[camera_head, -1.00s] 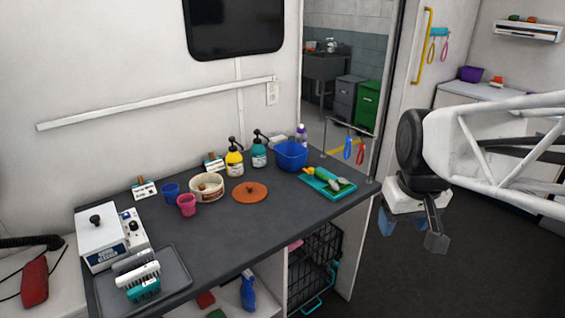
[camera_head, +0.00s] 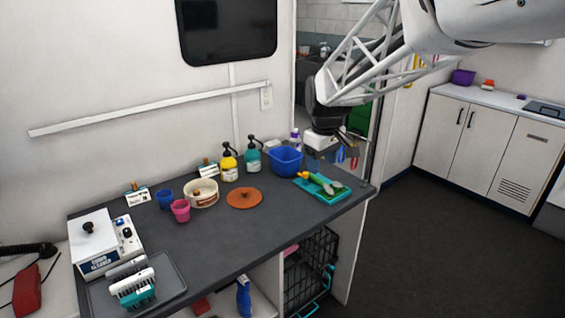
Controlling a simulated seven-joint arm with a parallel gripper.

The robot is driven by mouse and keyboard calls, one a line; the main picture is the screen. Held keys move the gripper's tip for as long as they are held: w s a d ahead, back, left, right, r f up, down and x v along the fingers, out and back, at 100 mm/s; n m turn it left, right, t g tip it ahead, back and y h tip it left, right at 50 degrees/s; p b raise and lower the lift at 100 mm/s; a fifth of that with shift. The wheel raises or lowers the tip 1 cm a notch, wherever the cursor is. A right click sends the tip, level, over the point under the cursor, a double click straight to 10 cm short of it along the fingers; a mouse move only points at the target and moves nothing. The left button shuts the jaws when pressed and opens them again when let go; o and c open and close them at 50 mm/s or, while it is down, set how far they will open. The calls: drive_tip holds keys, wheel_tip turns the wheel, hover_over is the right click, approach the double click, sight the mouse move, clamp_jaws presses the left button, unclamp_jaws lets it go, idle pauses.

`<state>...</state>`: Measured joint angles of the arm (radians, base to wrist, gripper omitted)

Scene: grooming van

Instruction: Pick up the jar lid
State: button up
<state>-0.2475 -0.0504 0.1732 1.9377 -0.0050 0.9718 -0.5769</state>
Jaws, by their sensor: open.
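The jar lid, an orange disc with a small dark knob (camera_head: 244,198), lies flat on the dark grey counter (camera_head: 235,232), right of a cream bowl (camera_head: 201,193). My gripper (camera_head: 335,150) is open and empty, above the counter's far right end, near the blue tub and the teal tray. It is well to the right of the lid and higher than it. Part of the gripper's fingers is dark and small in view, against the doorway behind.
Near the lid stand a yellow pump bottle (camera_head: 229,163), a teal pump bottle (camera_head: 252,158), a blue tub (camera_head: 285,160) and a pink cup (camera_head: 181,210). A teal tray (camera_head: 322,188) with tools lies right. The counter in front of the lid is clear.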

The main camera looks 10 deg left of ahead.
drive_tip(key=w+a+f+n, duration=0.2)
drive_tip(key=w+a+f, duration=0.2)
drive_tip(key=w+a, duration=0.3)
drive_tip(key=w+a+f+n, duration=0.3)
drive_tip(key=w+a+f, duration=0.1)
drive_tip(key=w+a, duration=0.25)
drive_tip(key=n+g, duration=0.1)
drive_tip(key=n, duration=0.3)
hover_over(244, 190)
wheel_tip(244, 190, down, 11)
drive_tip(key=shift+a+f, duration=0.15)
drive_tip(key=shift+f, duration=1.3)
drive_tip(key=shift+f, duration=2.55)
